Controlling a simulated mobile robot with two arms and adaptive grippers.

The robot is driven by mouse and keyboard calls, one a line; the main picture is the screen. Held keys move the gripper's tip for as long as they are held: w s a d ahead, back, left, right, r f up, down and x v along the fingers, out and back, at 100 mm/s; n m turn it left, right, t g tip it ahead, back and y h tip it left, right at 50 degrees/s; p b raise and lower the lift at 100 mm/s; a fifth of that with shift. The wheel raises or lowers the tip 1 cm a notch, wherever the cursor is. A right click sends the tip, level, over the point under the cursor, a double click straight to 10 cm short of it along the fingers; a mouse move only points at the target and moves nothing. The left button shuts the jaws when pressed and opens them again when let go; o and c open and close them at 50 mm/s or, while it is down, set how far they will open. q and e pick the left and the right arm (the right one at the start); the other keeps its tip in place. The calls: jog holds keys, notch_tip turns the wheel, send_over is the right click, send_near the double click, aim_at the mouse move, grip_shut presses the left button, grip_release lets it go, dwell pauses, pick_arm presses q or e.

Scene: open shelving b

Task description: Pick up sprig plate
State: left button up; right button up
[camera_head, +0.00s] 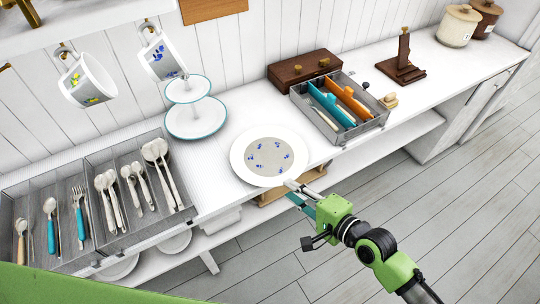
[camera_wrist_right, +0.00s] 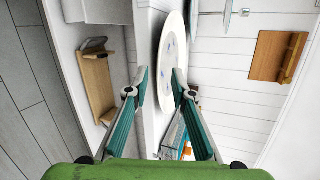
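The sprig plate (camera_head: 269,156) is a round white plate with a grey-beige centre and blue sprigs, lying flat on the white counter. In the right wrist view, the plate (camera_wrist_right: 171,50) appears nearly edge-on, just ahead of the fingers. My right gripper (camera_head: 292,189) is at the plate's front rim, on the side facing the aisle. Its two teal fingers (camera_wrist_right: 160,76) are spread apart, with the rim seen in the gap between them. No firm contact with the plate can be made out. My left gripper is not in view.
A two-tier stand (camera_head: 195,117) is behind the plate, a cutlery tray (camera_head: 75,180) to its left. A metal organiser (camera_head: 340,108) and dark wooden box (camera_head: 303,68) are to its right. Mugs (camera_head: 88,80) hang above. A lower shelf with a wooden crate (camera_wrist_right: 98,85) lies under the counter.

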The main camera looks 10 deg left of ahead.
aim_at(281, 181)
jog(key=shift+d+x, duration=0.2)
jog(key=shift+x, duration=2.9)
jog(key=shift+w+d+f, duration=0.1)
grip_shut()
